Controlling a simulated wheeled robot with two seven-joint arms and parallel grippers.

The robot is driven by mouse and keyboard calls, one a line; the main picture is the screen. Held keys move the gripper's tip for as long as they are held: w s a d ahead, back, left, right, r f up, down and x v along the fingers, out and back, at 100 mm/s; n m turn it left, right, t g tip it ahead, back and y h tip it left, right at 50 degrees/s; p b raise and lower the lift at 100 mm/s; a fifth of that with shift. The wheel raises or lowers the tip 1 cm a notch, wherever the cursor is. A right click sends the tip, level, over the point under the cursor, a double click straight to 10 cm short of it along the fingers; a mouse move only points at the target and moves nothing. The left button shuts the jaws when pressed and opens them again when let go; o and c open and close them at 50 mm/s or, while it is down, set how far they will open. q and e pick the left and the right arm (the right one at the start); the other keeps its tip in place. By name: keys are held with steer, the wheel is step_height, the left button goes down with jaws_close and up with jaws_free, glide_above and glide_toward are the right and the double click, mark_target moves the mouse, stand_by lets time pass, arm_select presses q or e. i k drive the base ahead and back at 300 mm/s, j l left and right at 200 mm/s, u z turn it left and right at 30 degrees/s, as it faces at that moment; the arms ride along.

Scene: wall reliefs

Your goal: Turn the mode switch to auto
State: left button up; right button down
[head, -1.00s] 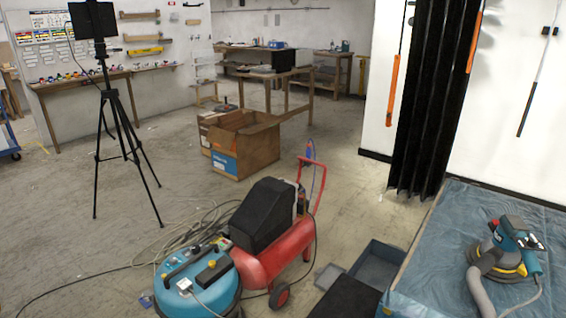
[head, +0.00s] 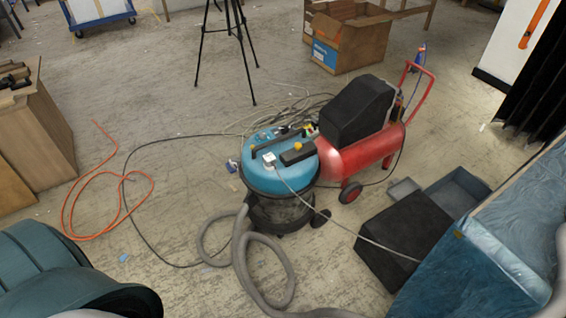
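No part that I can clearly tell as a mode switch shows in the head view. A round shop vacuum (head: 265,177) with a blue lid and dark lower body stands on the floor near the middle. Neither of my grippers is in view.
A red compressor (head: 362,150) stands right behind the vacuum. A grey hose (head: 278,262) and cables lie around it; an orange cord (head: 75,205) lies left. A dark box (head: 400,240) and blue-covered table (head: 490,255) stand right. Floor at left centre is mostly open.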

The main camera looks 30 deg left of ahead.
mark_target(284, 130)
steer(key=k, duration=1.25)
steer(key=z, duration=1.8)
steer(key=k+j, duration=0.1)
steer(key=j, duration=0.5)
steer(key=k+j, duration=0.1)
steer(key=j, duration=0.55)
steer(key=k+j, duration=0.1)
steer(key=j, duration=0.5)
steer(key=k+j, duration=0.1)
steer(key=j, duration=0.5)
steer(key=k+j, duration=0.1)
steer(key=j, duration=0.55)
steer(key=k+j, duration=0.1)
steer(key=j, duration=0.5)
steer(key=k+j, duration=0.1)
steer(key=j, duration=0.5)
steer(key=k+j, duration=0.1)
steer(key=j, duration=0.55)
